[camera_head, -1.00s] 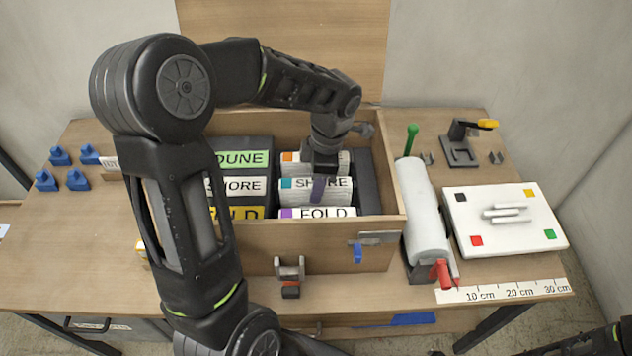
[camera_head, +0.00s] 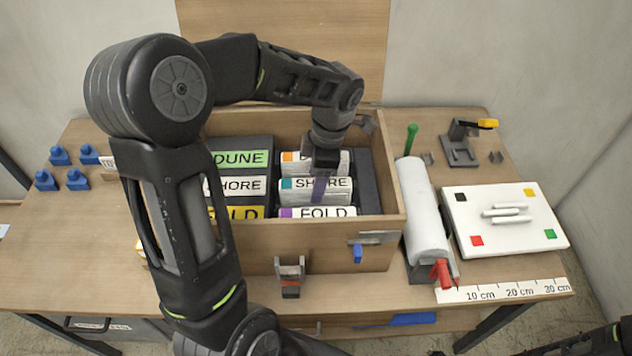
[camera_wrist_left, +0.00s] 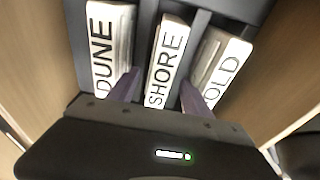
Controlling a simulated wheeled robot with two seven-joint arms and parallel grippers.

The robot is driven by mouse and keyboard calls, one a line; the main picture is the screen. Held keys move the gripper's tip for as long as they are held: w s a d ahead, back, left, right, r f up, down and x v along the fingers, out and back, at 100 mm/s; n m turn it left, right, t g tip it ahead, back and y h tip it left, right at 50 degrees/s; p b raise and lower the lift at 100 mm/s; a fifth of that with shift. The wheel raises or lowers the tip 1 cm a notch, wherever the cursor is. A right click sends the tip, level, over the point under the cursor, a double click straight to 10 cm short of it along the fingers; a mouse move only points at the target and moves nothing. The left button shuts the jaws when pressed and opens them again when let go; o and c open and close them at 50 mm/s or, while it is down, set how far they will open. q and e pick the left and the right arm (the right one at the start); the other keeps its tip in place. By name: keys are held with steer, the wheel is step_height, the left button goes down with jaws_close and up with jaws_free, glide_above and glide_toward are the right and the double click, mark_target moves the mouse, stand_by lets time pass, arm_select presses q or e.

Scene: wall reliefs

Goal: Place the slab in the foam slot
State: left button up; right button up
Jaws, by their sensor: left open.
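The white slab lettered SHORE, with a teal square (camera_head: 340,188), sits in dark foam in the wooden crate, between the DUNE slab (camera_head: 290,162) and the FOLD slab (camera_head: 300,212). In the left wrist view the SHORE slab (camera_wrist_left: 168,55) lies between the DUNE slab (camera_wrist_left: 105,50) and the FOLD slab (camera_wrist_left: 222,68). My left gripper (camera_head: 320,186) is open over the SHORE slab. Its two fingers (camera_wrist_left: 160,92) stand on either side of that slab, apart; contact cannot be told. The slab's lower part is hidden by foam and gripper. My right gripper does not show.
The crate (camera_head: 300,245) walls surround the foam. Dark blocks labelled DUNE, SHORE and FOLD (camera_head: 240,158) stand in its left half, partly behind my arm. A white roll (camera_head: 423,210) and a white board (camera_head: 470,215) lie to the right. Blue pieces (camera_head: 60,155) stand at left.

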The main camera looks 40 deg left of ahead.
arm_select(q)
step_height(320, 180, up, 11)
steer(key=d, duration=0.1)
steer(key=shift+w+d+f, duration=0.2)
steer(key=shift+w, duration=0.25)
stand_by(0.5)
